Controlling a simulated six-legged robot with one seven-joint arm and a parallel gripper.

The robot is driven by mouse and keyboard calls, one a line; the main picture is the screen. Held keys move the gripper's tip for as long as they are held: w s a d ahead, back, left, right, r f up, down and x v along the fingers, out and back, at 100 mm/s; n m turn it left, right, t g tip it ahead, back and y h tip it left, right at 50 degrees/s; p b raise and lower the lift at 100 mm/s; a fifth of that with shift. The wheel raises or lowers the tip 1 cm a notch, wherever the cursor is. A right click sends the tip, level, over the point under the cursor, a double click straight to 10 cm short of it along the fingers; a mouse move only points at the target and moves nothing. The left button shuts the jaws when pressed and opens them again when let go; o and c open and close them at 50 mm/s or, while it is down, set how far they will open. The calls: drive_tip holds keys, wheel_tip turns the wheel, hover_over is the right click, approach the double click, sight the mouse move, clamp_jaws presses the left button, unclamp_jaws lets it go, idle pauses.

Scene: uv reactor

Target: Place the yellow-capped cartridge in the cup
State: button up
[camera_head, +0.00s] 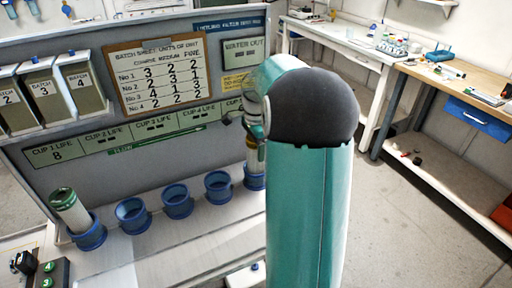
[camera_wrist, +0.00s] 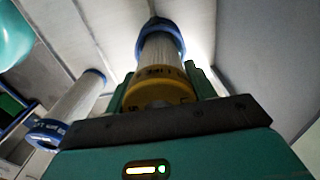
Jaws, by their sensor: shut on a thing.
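The yellow-capped cartridge is a pale ribbed tube with a yellow cap; it shows in the wrist view (camera_wrist: 162,88) between the two green fingers of my gripper (camera_wrist: 160,78). My gripper is shut on it near the cap. Its far end meets a blue cup (camera_wrist: 158,24); I cannot tell how deep it sits. In the head view the cartridge (camera_head: 254,158) stands about upright at the rightmost blue cup (camera_head: 254,181), below my gripper (camera_head: 255,130). My arm hides part of both.
Three empty blue cups (camera_head: 177,201) stand in the row to the left. A green-capped cartridge (camera_head: 68,208) leans in the leftmost cup (camera_head: 89,234). A blue-capped cartridge (camera_wrist: 48,132) is left in the wrist view. The panel with the batch sheet (camera_head: 160,72) stands behind.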

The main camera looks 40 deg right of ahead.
drive_tip(key=shift+f, duration=0.1)
drive_tip(key=o, duration=1.1)
drive_tip(key=shift+c, duration=0.2)
